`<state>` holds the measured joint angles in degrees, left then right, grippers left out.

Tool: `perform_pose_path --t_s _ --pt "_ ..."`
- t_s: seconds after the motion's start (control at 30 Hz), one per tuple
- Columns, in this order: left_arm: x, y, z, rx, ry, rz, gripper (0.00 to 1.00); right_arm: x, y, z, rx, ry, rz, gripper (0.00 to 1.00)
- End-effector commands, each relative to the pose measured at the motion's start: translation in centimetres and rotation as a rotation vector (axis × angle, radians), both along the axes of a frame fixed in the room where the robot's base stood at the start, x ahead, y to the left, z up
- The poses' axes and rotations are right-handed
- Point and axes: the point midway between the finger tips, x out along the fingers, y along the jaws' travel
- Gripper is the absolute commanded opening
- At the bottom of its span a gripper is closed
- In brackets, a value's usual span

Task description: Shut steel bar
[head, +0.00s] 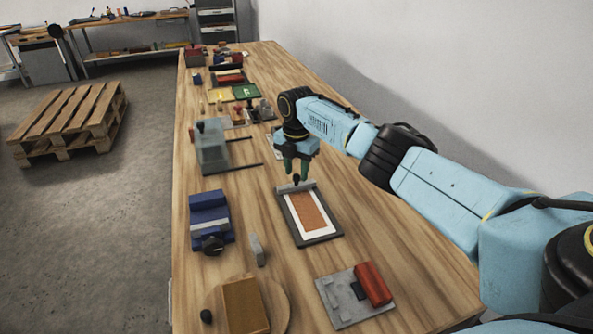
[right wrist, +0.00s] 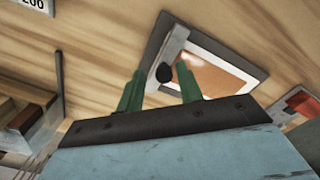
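The steel bar (head: 295,187) is a short grey bar with a black knob, across the far end of a dark clipboard-like board (head: 332,236). White paper with a brown panel (head: 308,211) lies on the board. My right gripper (head: 296,176) points down over the bar. In the right wrist view its green fingers (right wrist: 159,88) are apart, with the bar (right wrist: 171,50) just beyond them. The black knob (right wrist: 163,74) appears between the fingertips; whether they touch it I cannot tell. Whether the bar lies flat or stands raised is unclear. My left gripper is not in view.
A blue clamp-like device (head: 208,213), a small grey block (head: 257,250) and a grey plate with a red block (head: 372,284) surround the board. A grey-green box (head: 212,148) and several small items stand farther back. Bare wood lies right of the board.

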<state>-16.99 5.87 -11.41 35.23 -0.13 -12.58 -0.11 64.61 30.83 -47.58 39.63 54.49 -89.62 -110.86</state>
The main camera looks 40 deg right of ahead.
Motion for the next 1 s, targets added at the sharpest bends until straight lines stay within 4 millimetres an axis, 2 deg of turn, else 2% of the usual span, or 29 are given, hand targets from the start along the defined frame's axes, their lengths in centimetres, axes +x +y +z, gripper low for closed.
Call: perform_pose_path --t_s 0.3,0.43,0.57,0.8,1.0 --pt "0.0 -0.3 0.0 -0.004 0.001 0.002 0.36 -0.2 0.1 -0.1 0.002 0.007 0.001 0.41" --pt "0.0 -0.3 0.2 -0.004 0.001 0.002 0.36 -0.1 0.1 0.9 0.002 0.005 0.002 0.41" --pt "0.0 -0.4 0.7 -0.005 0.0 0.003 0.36 -0.1 0.1 3.3 0.001 0.003 0.002 0.41" --pt "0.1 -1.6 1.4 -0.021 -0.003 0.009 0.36 -0.1 0.1 8.7 0.001 0.003 0.002 0.41" --pt "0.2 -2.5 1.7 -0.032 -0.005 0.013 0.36 -0.1 0.1 12.0 0.001 0.003 0.001 0.41"
